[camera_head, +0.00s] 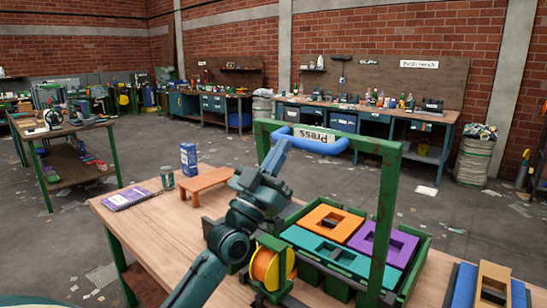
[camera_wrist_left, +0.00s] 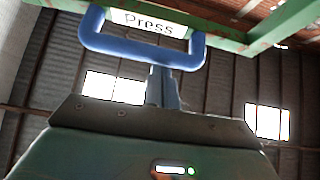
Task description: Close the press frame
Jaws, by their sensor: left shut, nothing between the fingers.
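The press frame (camera_head: 388,200) is a green, worn metal frame that stands upright over a green tray (camera_head: 413,270) on the wooden table. A blue handle (camera_head: 325,146) hangs from its top bar below a white "Press" label (camera_head: 314,134). The handle also shows in the left wrist view (camera_wrist_left: 140,52). My left gripper (camera_head: 281,146) is shut and empty, with its fingertips at the left part of the handle. In the left wrist view the closed fingers (camera_wrist_left: 163,86) end close to the handle's lower bar; I cannot tell if they touch. My right gripper is not in view.
The tray holds orange (camera_head: 333,221), purple (camera_head: 384,244) and teal (camera_head: 335,252) pieces with cut-outs. A yellow-orange spool (camera_head: 269,268) is beside it. A brown stand (camera_head: 203,184), blue box (camera_head: 188,159) and purple notebook (camera_head: 131,198) lie left. An orange block (camera_head: 493,283) is at right.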

